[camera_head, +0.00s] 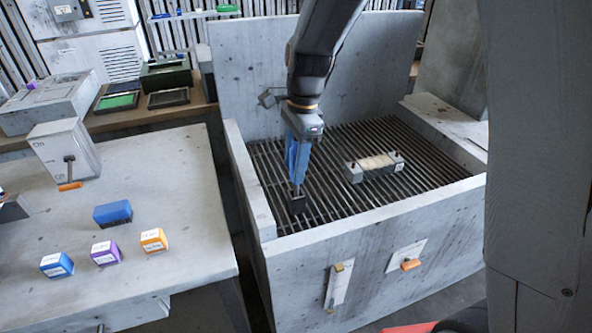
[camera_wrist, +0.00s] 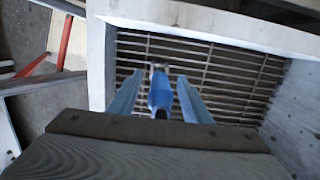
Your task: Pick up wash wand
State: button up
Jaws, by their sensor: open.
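My gripper (camera_head: 298,178) points down over the slatted grate inside the grey basin, near its left side. In the wrist view its two pale blue fingers (camera_wrist: 157,98) are spread apart. A blue, narrow piece with a small grey-brown tip (camera_wrist: 160,90) lies between them; it looks like the wash wand, but I cannot tell for sure. I cannot tell whether the fingers touch it. In the head view the fingers largely hide it, and a dark block (camera_head: 297,206) shows just below them at the grate.
The basin's front wall (camera_head: 300,275) and back wall (camera_head: 245,80) surround the grate (camera_head: 330,205). A grey block with a tan top (camera_head: 374,167) lies on the grate, right of my gripper. The left table (camera_head: 180,190) holds several coloured blocks and a grey box (camera_head: 62,150).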

aim_at(294, 140)
grip_shut()
jog(key=shift+r, duration=0.15)
notch_tip(294, 140, up, 10)
jog(key=shift+f+b, duration=0.1)
jog(key=shift+b, duration=0.85)
